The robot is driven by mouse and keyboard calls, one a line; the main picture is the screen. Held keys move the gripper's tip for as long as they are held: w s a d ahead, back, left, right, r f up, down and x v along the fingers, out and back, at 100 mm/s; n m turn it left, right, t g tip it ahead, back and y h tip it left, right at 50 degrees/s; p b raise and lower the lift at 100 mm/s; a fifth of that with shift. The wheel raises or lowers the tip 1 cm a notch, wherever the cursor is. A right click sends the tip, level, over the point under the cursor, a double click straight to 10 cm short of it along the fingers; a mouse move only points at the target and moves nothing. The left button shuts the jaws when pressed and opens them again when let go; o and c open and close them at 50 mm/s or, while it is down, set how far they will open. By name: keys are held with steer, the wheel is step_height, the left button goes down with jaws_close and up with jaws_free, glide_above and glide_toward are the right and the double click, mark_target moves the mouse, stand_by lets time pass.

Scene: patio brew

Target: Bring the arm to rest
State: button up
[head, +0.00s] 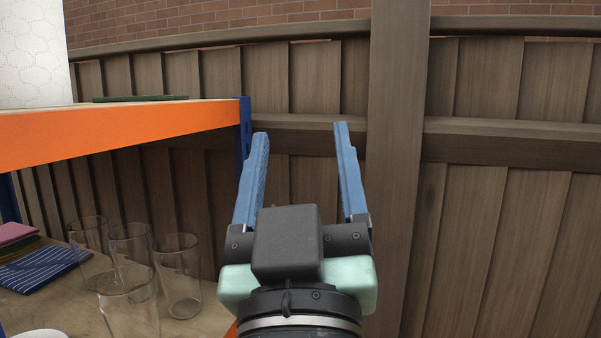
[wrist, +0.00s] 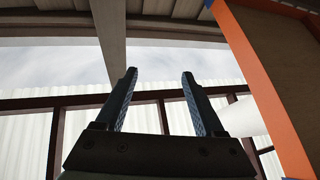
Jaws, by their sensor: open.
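My gripper (head: 300,135) is raised in front of a wooden fence, just right of the end of a shelf unit. Its two blue fingers are spread apart with nothing between them. In the wrist view, the gripper (wrist: 160,75) also shows open and empty, pointing at the sky and a roof edge. The fingers look clear of the shelf post in the head view.
The shelf unit has an orange beam (head: 120,130) and a blue post (head: 243,135) close left of my gripper. Several clear glasses (head: 180,275) and folded cloths (head: 45,268) sit on its lower board. A paper towel roll (head: 32,55) stands on top. The fence (head: 490,200) closes off the back.

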steer(key=s+r+m+t, duration=0.2)
steer(key=s+r+t, duration=0.1)
steer(key=s+r, duration=0.2)
steer(key=shift+s+r, duration=0.3)
steer(key=shift+r, duration=0.5)
